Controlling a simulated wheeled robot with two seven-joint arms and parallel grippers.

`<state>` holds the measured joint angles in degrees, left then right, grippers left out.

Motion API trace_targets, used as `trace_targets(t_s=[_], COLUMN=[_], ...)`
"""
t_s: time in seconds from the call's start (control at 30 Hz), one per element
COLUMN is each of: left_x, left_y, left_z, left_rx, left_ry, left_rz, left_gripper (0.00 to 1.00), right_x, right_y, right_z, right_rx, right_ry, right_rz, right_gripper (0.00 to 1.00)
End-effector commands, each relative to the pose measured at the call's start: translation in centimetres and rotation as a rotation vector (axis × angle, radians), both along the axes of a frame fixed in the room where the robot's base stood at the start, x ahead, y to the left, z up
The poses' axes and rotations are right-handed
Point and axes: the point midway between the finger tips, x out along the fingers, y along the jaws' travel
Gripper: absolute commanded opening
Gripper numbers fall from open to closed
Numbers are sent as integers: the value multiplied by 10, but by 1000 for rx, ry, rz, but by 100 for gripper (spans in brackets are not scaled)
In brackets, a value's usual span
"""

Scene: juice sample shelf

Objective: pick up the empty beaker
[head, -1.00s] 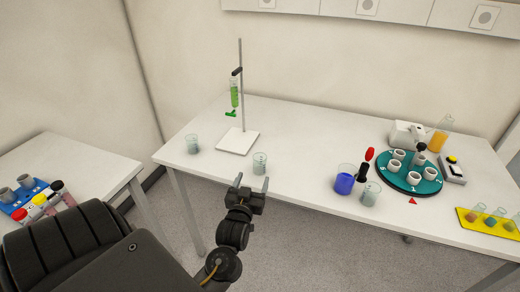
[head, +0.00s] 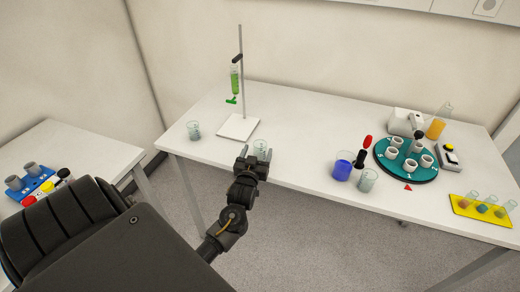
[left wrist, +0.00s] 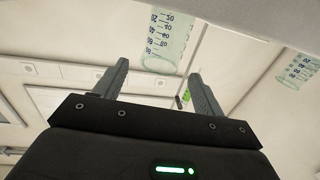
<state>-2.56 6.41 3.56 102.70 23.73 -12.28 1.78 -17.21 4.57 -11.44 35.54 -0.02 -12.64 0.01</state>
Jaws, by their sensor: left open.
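A clear, empty-looking beaker (head: 260,146) stands near the front edge of the white table, in front of the burette stand. My left gripper (head: 255,153) is open right in front of it, fingers pointing at it and partly covering it. In the left wrist view, which is upside down, that beaker (left wrist: 168,42) with its printed scale shows beyond and between the two open fingers (left wrist: 158,82). I cannot tell whether they reach around its sides. A second clear beaker (head: 193,130) stands to the left; it also shows in the left wrist view (left wrist: 297,67). My right gripper is not in view.
The burette stand (head: 238,128) is behind the beaker. To the right are a blue-filled beaker (head: 343,166), another clear beaker (head: 367,182), a teal rotor (head: 406,172) with cups and a yellow rack (head: 482,208). The table between the stand and the blue beaker is clear.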

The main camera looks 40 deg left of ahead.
Motion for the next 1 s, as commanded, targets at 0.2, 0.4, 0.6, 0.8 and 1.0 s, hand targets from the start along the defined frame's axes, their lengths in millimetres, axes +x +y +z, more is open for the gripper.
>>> trace_targets(t_s=[0.2,0.4,0.6,0.8,1.0], left_x=[24,27,27,27,27], left_y=[13,14,14,14,14], left_z=[2,0,0,0,0], left_rx=[0,0,-1,-1,0], left_ry=[-1,-1,0,0,-1], left_rz=[0,0,0,0,0], left_gripper=[70,70,56,29,22], right_x=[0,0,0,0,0], right_y=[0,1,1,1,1], right_z=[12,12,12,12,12], right_rx=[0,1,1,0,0], right_ry=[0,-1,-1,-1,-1], right_rz=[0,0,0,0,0], right_gripper=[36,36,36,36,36])
